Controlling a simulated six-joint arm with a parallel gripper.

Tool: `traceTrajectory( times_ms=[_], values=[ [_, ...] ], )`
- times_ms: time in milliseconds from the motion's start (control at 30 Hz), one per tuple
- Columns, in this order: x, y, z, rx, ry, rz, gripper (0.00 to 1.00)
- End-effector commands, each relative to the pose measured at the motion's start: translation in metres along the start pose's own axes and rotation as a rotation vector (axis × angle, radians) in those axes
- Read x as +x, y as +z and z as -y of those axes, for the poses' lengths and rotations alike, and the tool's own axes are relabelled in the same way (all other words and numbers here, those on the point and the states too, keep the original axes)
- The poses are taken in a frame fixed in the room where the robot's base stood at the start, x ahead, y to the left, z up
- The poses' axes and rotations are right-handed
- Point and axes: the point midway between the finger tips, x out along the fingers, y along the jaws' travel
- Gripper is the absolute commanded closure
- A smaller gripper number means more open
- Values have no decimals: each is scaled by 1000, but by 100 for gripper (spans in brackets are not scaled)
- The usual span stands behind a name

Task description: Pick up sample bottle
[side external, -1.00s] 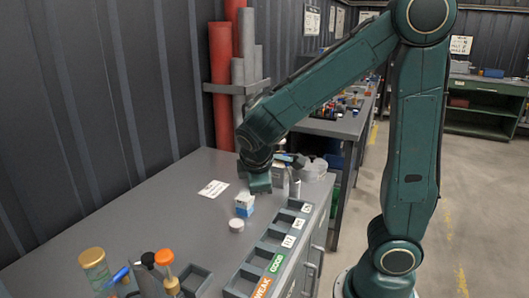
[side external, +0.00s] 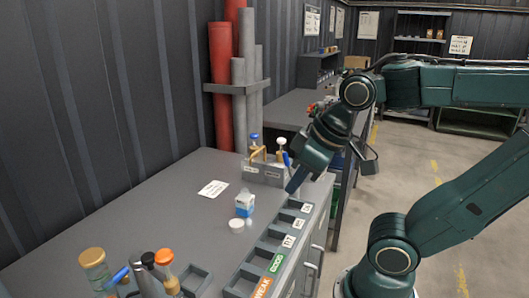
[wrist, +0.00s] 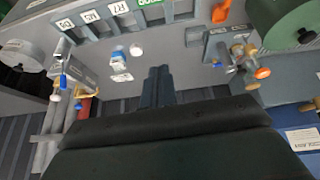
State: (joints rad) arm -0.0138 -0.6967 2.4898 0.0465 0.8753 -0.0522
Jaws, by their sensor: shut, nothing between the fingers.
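I cannot tell for certain which container is the sample bottle. A clear jar with a gold lid (side external: 94,268) stands at the near left of the bench. Beside it are an orange-capped bottle (side external: 166,262) and a black-capped one (side external: 148,261); the orange cap also shows in the wrist view (wrist: 263,73). At the far end, a blue-capped bottle (side external: 254,139) and a white-capped one (side external: 281,147) stand at a grey holder (side external: 262,173). My gripper (side external: 292,188) points down near the bench's right edge, beside that holder. In the wrist view its fingers (wrist: 157,72) are together and empty.
A blue-white carton (side external: 244,203) and a white round cap (side external: 236,225) sit mid-bench. Labelled trays (side external: 275,240) line the right edge. A paper sign (side external: 213,189) lies flat. Red and grey pipes (side external: 221,85) stand against the wall. The bench's left middle is clear.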

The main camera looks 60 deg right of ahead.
Motion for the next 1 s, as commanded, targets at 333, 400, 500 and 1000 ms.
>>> traceTrajectory(
  times_ms=[333,400,500,1000],
  values=[
    [-8,8,6,31,-24,-19,90],
    [-8,8,6,30,-24,-19,76],
    [-8,8,6,30,-24,-19,59],
    [-8,6,6,38,-22,-16,33]
  ],
)
